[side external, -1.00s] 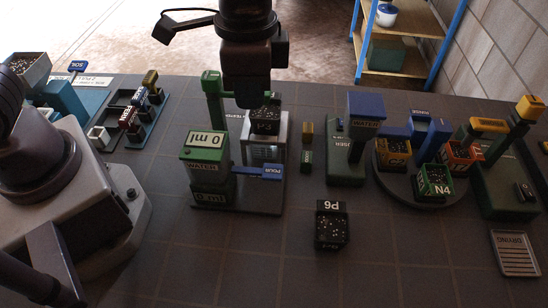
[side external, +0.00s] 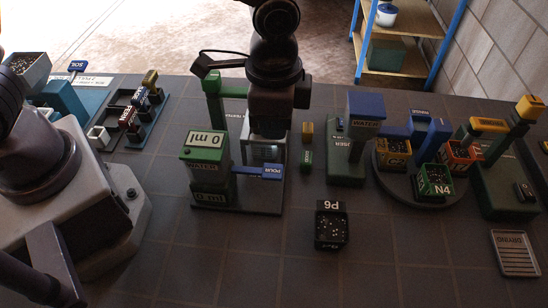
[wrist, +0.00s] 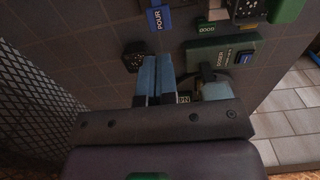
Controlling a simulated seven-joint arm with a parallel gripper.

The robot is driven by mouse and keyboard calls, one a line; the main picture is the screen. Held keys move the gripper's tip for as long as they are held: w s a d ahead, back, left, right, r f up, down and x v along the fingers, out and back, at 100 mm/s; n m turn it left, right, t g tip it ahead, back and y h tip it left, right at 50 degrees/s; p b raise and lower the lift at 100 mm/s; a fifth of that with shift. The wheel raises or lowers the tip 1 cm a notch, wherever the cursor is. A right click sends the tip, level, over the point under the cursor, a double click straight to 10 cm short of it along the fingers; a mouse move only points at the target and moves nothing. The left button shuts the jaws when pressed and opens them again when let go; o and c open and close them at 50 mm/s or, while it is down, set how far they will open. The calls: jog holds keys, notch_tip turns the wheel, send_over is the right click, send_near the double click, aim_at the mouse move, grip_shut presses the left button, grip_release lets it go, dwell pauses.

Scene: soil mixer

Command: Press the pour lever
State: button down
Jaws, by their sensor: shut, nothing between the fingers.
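The blue pour lever (side external: 258,171) sticks out to the right of the green water unit (side external: 205,160), low down, its POUR label readable. In the wrist view the lever (wrist: 158,18) lies at the top edge, just beyond my fingertips with a gap in the picture. My gripper (wrist: 153,62) is shut and empty, its two blue-grey fingers side by side. In the side view my gripper (side external: 268,134) is a dark shape above and behind the lever, in front of the silver stand (side external: 268,152); its fingertips are hard to make out. It hides the pot on that stand.
A dark pot labelled P6 (side external: 331,226) stands on the open table at front. A small green block (side external: 306,160) and a yellow block (side external: 307,132) lie right of the stand. A round tray (side external: 400,187) holds several pots. The front table is mostly clear.

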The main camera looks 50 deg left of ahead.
aim_at(277, 170)
notch_tip(277, 170, down, 9)
jog(key=shift+r, duration=0.1)
dwell(0.4)
jog(key=shift+w+d+f+g+y, duration=0.15)
jog(key=shift+d+f+g+y, duration=0.05)
jog(key=shift+f+g+y, duration=0.9)
jog(key=shift+f, duration=0.1)
jog(key=shift+r, duration=0.8)
